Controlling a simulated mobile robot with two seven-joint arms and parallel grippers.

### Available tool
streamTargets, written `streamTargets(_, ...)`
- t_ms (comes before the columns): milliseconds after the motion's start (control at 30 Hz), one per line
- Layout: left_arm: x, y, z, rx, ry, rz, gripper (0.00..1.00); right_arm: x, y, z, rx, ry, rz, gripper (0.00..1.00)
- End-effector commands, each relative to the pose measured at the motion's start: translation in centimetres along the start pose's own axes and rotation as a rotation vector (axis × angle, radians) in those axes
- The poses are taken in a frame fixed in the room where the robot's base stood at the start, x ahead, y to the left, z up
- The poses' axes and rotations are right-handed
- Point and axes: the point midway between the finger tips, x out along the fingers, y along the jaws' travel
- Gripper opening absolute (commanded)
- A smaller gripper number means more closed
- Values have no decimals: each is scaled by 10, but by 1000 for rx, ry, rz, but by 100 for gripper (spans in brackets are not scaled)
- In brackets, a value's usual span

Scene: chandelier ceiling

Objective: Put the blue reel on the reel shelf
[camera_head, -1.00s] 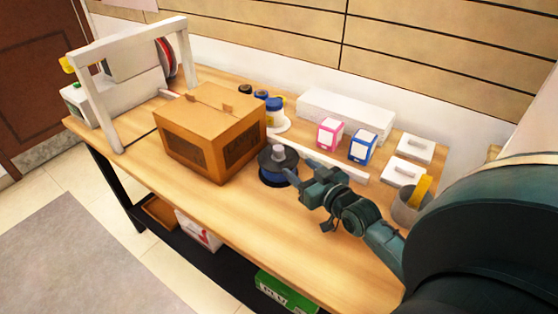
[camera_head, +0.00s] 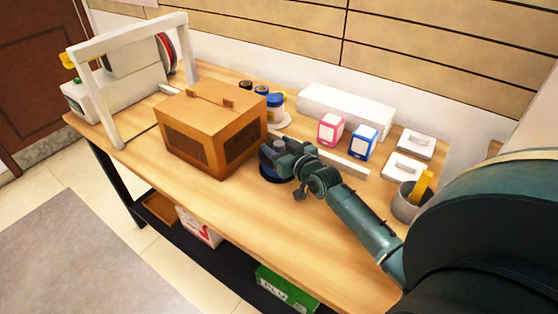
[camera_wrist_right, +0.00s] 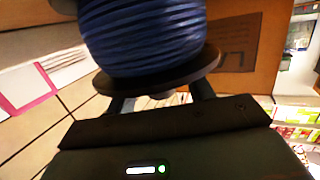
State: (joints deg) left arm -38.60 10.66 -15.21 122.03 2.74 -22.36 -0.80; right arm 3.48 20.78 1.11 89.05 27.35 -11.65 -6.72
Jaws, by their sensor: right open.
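The blue reel (camera_head: 268,172) stands on the wooden table, just right of the cardboard box, and my gripper partly covers it. In the right wrist view the blue winding (camera_wrist_right: 145,38) and a dark flange fill the top middle. My right gripper (camera_head: 282,158) is at the reel's near right side. Its two open fingers (camera_wrist_right: 160,100) show on either side below the flange; I cannot tell whether they touch it. I cannot surely pick out the reel shelf. My left gripper is not in view.
A cardboard box (camera_head: 215,130) stands close left of the reel. A white frame and machine (camera_head: 125,80) stand at the far left. The table front is clear.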

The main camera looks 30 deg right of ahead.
Motion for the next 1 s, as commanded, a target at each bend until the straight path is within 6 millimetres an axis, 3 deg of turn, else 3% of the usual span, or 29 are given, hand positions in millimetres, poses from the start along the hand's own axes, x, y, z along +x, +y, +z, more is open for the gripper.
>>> streamTargets(100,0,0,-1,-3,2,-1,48,0,0,0,0,0,0,52)
streamTargets(733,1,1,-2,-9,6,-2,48,-1,0,0,0,0,0,0)
streamTargets(1000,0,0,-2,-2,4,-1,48,-1,0,0,0,-1,0,0)
